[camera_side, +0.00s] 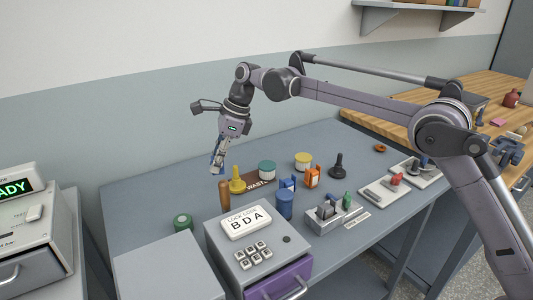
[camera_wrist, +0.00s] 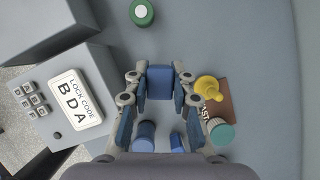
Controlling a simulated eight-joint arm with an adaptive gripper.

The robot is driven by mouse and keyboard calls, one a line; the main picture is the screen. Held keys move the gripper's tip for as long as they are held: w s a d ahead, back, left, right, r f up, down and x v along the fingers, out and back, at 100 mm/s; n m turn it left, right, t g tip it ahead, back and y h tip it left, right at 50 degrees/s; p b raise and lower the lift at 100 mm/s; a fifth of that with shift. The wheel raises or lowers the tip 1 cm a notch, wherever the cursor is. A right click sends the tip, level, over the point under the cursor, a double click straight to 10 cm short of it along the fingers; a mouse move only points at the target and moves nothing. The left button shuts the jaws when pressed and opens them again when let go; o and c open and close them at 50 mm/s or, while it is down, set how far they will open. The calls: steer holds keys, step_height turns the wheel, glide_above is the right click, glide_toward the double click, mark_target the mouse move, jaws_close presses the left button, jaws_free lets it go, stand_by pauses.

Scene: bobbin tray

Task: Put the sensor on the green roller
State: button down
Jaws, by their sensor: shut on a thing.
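My gripper (camera_side: 217,170) is raised above the grey-blue table at the centre left in the side view. In the wrist view its fingertips (camera_wrist: 160,84) are shut on a blue block (camera_wrist: 160,80), which seems to be the sensor. The fingers partly cover this block (camera_side: 216,161) in the side view. The green roller (camera_side: 182,222) sits on the table, left of and below my gripper in the side view. It shows a pale round centre in the wrist view (camera_wrist: 141,12), at the top, apart from the held block.
A yellow funnel-like piece (camera_side: 237,182), a teal-topped jar (camera_side: 267,169) and a blue cylinder (camera_side: 284,204) stand to the right. The table behind the roller is clear.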

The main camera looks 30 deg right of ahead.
steer(key=a+f, duration=0.2)
steer(key=a, duration=0.1)
steer(key=a+f, duration=0.2)
steer(key=a, duration=0.2)
steer(key=a+f, duration=0.3)
steer(key=a, duration=0.1)
steer(key=shift+w+a, duration=0.2)
steer(key=shift+w, duration=0.1)
steer(key=shift+f, duration=1.95)
steer(key=shift+f, duration=0.1)
steer(key=c, duration=1.1)
jaws_free()
steer(key=shift+c, duration=0.2)
